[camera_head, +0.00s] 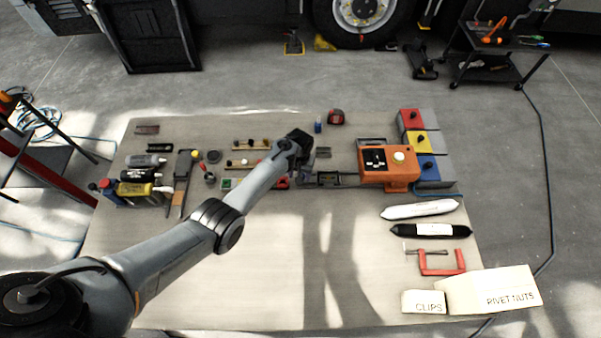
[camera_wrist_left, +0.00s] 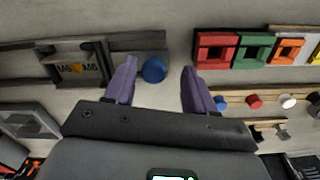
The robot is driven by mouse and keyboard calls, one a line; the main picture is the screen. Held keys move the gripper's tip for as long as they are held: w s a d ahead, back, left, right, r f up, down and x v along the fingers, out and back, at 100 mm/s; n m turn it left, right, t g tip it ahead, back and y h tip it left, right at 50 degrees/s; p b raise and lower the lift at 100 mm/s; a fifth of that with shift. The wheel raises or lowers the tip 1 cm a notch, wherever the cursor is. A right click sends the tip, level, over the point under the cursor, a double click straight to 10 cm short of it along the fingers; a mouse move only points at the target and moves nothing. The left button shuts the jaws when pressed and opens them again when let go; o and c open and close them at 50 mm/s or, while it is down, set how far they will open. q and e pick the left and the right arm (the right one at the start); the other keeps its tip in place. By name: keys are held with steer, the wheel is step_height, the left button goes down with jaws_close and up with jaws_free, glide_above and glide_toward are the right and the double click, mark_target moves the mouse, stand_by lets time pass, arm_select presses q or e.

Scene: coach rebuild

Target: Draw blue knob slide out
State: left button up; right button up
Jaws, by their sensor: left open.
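The round blue knob (camera_wrist_left: 153,70) shows in the left wrist view at the end of a dark slide. The slide's dark rail with a windowed block (camera_wrist_left: 75,70) marked M6 and M8 runs to the left of it. In the head view the rail and block (camera_head: 328,179) lie on the table's middle, and my arm hides the knob. My left gripper (camera_wrist_left: 160,68) is open, its purple fingers on either side of the knob, closer on the left. I cannot tell whether they touch it. My right gripper is not in view.
Red (camera_wrist_left: 217,46), green (camera_wrist_left: 252,52) and orange (camera_wrist_left: 288,50) blocks stand close right of my fingers, with small coloured knobs near them. An orange box (camera_head: 389,178) stands right of the rail. The table's front middle (camera_head: 270,270) is clear.

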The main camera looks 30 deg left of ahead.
arm_select(q)
steer(key=shift+w+d, duration=0.1)
steer(key=shift+d, duration=0.05)
steer(key=shift+r, duration=0.5)
step_height(320, 180, up, 10)
steer(key=shift+p, duration=0.45)
steer(key=shift+f, duration=0.1)
steer(key=s+d+m+t+y+p, duration=0.1)
steer(key=s+m+t+p, duration=0.15)
steer(key=s, duration=1.25)
steer(key=s+d+r+m, duration=0.2)
steer(key=s+r, duration=0.3)
steer(key=s, duration=0.3)
steer(key=s+d+r+m+t+h+p, duration=0.1)
steer(key=s+d+r, duration=0.3)
steer(key=s, duration=0.4)
steer(key=shift+s+r+m, duration=0.35)
steer(key=shift+s+r, duration=0.05)
steer(key=shift+r, duration=0.4)
